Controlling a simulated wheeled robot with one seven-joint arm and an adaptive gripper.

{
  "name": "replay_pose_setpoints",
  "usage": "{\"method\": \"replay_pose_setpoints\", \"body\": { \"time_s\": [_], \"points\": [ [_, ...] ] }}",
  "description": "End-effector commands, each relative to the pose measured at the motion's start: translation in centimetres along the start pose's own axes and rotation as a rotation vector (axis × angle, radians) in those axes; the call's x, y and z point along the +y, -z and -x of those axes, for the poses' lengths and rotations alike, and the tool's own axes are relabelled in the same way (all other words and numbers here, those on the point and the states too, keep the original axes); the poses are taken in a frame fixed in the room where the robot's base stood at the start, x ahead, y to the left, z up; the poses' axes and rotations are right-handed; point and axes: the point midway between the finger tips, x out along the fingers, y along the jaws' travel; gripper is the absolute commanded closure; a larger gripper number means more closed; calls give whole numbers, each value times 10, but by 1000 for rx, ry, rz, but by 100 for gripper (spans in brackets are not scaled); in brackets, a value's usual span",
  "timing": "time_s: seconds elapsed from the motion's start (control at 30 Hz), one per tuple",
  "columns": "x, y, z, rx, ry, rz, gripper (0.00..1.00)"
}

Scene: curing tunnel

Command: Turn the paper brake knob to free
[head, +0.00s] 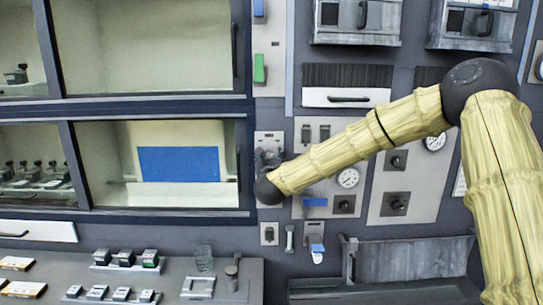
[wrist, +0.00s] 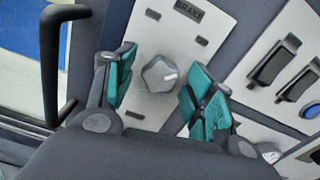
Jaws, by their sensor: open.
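How far the fingertips are from the plate is hard to tell. In the head view, my gripper (head: 268,157) is at the small plate (head: 269,136) and hides the knob.
A dark bar handle (wrist: 50,70) stands left of the plate, by a window. Dark rocker switches (wrist: 274,62) are on the panel to the right.

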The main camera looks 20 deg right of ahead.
Motion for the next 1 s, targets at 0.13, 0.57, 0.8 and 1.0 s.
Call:
{"method": "replay_pose_setpoints", "body": {
  "time_s": [0.13,0.57,0.8,1.0],
  "points": [
    [0,1,-1,1,0,0,46],
    [0,1,-1,0,1,1,92],
    [-2,2,-2,-1,3,16,92],
    [-2,5,-2,-2,3,90,92]
  ]
}}
